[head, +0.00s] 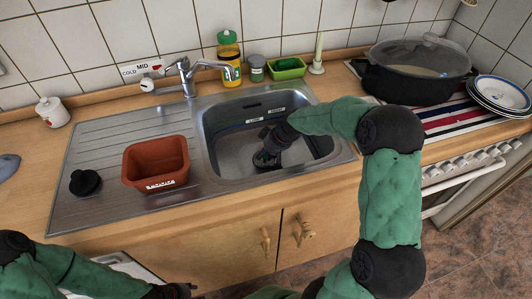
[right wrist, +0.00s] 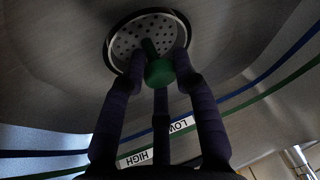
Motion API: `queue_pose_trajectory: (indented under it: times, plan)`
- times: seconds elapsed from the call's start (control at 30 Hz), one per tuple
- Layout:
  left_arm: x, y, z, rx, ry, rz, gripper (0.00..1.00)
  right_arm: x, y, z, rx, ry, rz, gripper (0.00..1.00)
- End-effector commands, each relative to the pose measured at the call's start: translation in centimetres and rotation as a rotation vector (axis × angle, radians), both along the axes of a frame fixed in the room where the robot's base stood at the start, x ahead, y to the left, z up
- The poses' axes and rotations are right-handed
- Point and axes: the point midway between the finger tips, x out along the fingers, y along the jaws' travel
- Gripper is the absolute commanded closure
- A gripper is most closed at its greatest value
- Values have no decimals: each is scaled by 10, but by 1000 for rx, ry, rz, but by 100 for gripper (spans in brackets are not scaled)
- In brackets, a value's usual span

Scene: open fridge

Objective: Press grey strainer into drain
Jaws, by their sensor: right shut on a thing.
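The grey strainer (right wrist: 134,36) is a perforated round plate with a green knob (right wrist: 159,71), seen in the right wrist view. It lies at the drain (right wrist: 109,47), inside a pale ring at the sink bottom; I cannot tell how deeply it sits. My right gripper (right wrist: 156,62) is shut on the strainer, its dark fingers around the green knob.
A brown-red tub (head: 156,163) and a black stopper-like item (head: 85,182) stand on the drainboard (head: 105,150). A covered pot (head: 415,72) and stacked plates (head: 498,95) are at the right.

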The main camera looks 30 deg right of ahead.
Motion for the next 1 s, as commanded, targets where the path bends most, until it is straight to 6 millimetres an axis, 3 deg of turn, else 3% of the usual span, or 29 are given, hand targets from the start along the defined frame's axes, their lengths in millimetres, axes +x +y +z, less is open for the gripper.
queue_pose_trajectory:
  times: [0.03, 0.1, 0.57, 1.0]
  plan:
    - [0, 0, 0, 0, 0, 0, 60, 0, 0, 0, 0, 0, 0, 62]
    - [0, 0, 0, 0, 0, 0, 60, 0, 0, 0, 0, 0, 0, 43]
    - [0, 0, 0, 0, 0, 0, 60, -2, -1, 4, 0, 1, 0, 43]
    - [0, 0, 0, 0, 0, 0, 60, -32, -16, 74, -1, -3, -2, 43]
